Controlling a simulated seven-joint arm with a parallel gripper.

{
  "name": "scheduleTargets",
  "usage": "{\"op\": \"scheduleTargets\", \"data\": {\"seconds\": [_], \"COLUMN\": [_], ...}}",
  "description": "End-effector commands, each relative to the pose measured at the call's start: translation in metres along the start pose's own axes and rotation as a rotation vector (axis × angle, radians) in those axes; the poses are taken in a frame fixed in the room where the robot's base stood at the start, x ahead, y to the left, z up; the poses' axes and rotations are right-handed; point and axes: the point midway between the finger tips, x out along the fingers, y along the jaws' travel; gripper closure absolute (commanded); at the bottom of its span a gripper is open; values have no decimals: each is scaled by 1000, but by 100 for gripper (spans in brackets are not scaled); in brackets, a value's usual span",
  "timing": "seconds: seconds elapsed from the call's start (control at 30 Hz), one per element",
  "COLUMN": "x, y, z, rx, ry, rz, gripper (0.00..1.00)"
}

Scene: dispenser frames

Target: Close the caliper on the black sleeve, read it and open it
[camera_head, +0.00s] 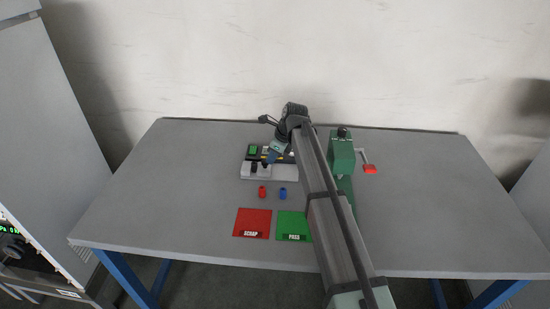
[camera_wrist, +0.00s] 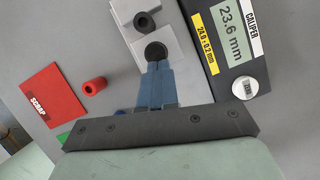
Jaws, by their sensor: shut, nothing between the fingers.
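The caliper (camera_wrist: 230,40) is a black unit with a pale block (camera_wrist: 170,20) beside it. Its display (camera_wrist: 232,32) reads 23.6 mm, and a yellow label gives 24.0 ± 0.2 mm. The black sleeve (camera_wrist: 145,20), with a hole in its top, stands on the pale part at the top of the wrist view. A dark round knob (camera_wrist: 155,50) is close to it. My gripper (camera_wrist: 156,66) is shut and empty, its blue fingertips right at the knob's near side; I cannot tell whether they touch. In the head view my gripper (camera_head: 272,159) is over the caliper (camera_head: 285,172).
A red sleeve (camera_head: 262,191) and a blue sleeve (camera_head: 283,193) stand in front of the caliper. Nearer are a red SCRAP pad (camera_head: 251,220) and a green PASS pad (camera_head: 293,223). A green press (camera_head: 341,152) with a red-handled lever (camera_head: 370,169) stands right. The table's left side is clear.

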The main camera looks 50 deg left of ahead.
Motion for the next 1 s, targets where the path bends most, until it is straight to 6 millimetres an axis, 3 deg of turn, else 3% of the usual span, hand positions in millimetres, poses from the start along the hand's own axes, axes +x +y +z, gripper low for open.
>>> {"op": "scheduleTargets", "data": {"seconds": [0.33,0.57,0.6,1.0], "x": [-2,-13,-16,-91], "y": [0,1,1,0], "z": [-5,-34,-42,-38], "rx": [2,3,4,1], "ry": [0,0,0,-1], "rz": [-1,-1,-2,-3], "gripper": [100,100,100,100]}}
